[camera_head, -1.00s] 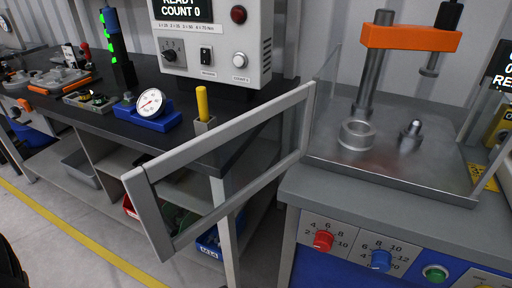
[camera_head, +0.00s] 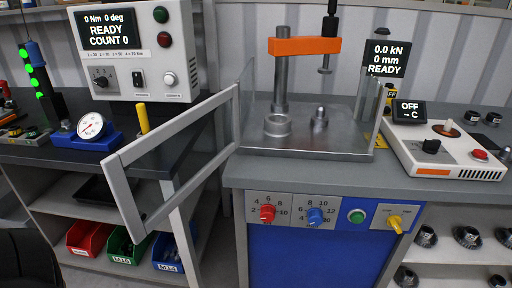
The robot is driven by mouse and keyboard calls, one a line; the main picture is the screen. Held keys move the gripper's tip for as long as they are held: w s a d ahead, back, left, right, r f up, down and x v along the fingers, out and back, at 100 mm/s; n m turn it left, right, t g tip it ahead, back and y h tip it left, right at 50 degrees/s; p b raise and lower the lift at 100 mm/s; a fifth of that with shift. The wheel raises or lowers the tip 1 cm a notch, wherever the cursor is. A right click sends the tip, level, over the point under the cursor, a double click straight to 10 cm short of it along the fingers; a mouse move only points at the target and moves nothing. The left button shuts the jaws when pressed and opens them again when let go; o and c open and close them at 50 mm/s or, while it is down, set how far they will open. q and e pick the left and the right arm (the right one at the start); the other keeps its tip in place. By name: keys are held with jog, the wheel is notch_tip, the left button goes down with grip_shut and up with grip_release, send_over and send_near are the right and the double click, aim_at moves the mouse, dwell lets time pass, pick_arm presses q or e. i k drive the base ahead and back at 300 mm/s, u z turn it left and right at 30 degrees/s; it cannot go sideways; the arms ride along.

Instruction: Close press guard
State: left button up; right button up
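The press guard (camera_head: 181,124) is a grey-framed clear panel in the head view. It is swung open, sticking out to the front left from the press's left edge. The press (camera_head: 304,45) has an orange crossbar on a metal post. Its metal base plate (camera_head: 345,138) carries a metal ring (camera_head: 277,125) and a small pin-topped part (camera_head: 319,118). Neither gripper is in view. A dark shape at the lower left corner cannot be made out clearly.
A control box (camera_head: 138,50) and a dial gauge (camera_head: 91,127) stand on the left bench. Below are red, green and blue bins (camera_head: 90,238). A press panel with a red knob (camera_head: 267,213) faces front. A hot plate unit (camera_head: 440,150) stands to the right.

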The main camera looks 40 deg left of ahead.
aim_at(114, 166)
jog(key=z, duration=2.3)
jog(key=k, duration=1.6)
jog(key=u, duration=2.35)
jog(key=i, duration=0.5)
jog(key=z, duration=0.35)
jog(key=k, duration=0.8)
jog(key=u, duration=0.1)
jog(key=i, duration=0.25)
